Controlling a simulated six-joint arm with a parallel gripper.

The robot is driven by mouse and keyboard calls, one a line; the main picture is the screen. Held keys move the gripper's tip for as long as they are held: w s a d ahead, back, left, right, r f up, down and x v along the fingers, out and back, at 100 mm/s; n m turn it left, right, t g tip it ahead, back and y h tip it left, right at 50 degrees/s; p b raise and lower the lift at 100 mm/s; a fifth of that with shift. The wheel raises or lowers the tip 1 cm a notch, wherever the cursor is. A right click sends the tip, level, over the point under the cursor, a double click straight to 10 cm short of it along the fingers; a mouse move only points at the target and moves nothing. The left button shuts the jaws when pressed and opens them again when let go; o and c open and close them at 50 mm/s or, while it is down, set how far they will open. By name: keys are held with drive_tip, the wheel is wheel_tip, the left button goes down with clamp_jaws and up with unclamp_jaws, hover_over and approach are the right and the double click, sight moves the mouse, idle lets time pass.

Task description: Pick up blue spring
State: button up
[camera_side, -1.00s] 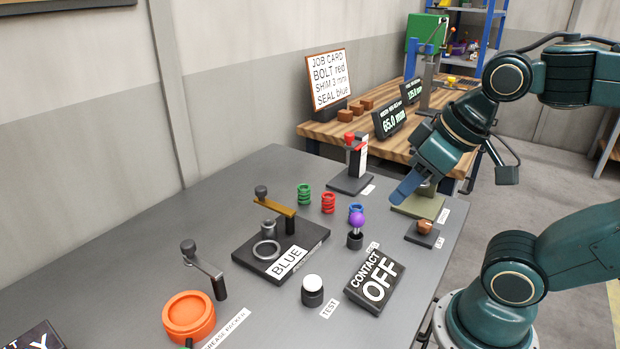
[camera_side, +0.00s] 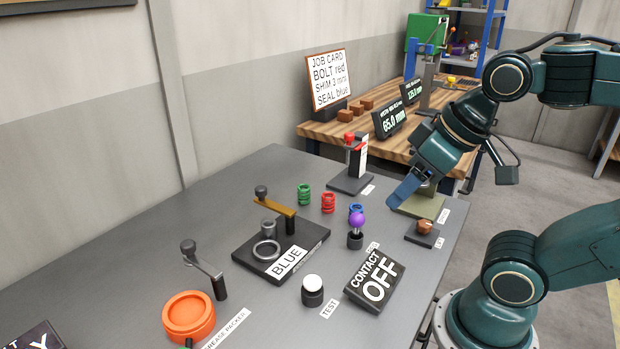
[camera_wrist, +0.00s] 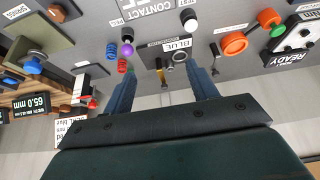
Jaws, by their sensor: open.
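In the wrist view the blue spring (camera_wrist: 111,50) is at upper left, beside the purple knob. A red spring (camera_side: 328,203) and a green spring (camera_side: 304,194) stand in a row to its left in the side view. My gripper (camera_side: 398,201) is open and empty, above the table and to the right of the blue spring. In the wrist view my gripper's fingers (camera_wrist: 163,80) are spread apart, with the blue spring outside them.
A stand with a red top (camera_side: 350,165) rises behind the springs. The CONTACT OFF box (camera_side: 374,283) and a small box with an orange-brown knob (camera_side: 425,230) are near the lever. The BLUE fixture (camera_side: 303,250) with a crank stands left of it. The back-left table is clear.

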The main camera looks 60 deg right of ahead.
drive_tip(key=shift+w, duration=0.1)
drive_tip(key=m+g, duration=0.6)
drive_tip(key=m, duration=1.8)
hover_over(357, 206)
wheel_tip(357, 206, down, 9)
drive_tip(key=shift+a+f, duration=0.15)
drive_tip(key=shift+f, duration=2)
drive_tip(key=shift+a+f, duration=0.1)
drive_tip(key=shift+f, duration=2)
drive_tip(key=shift+d+f, duration=0.2)
drive_tip(key=shift+f, duration=2.4)
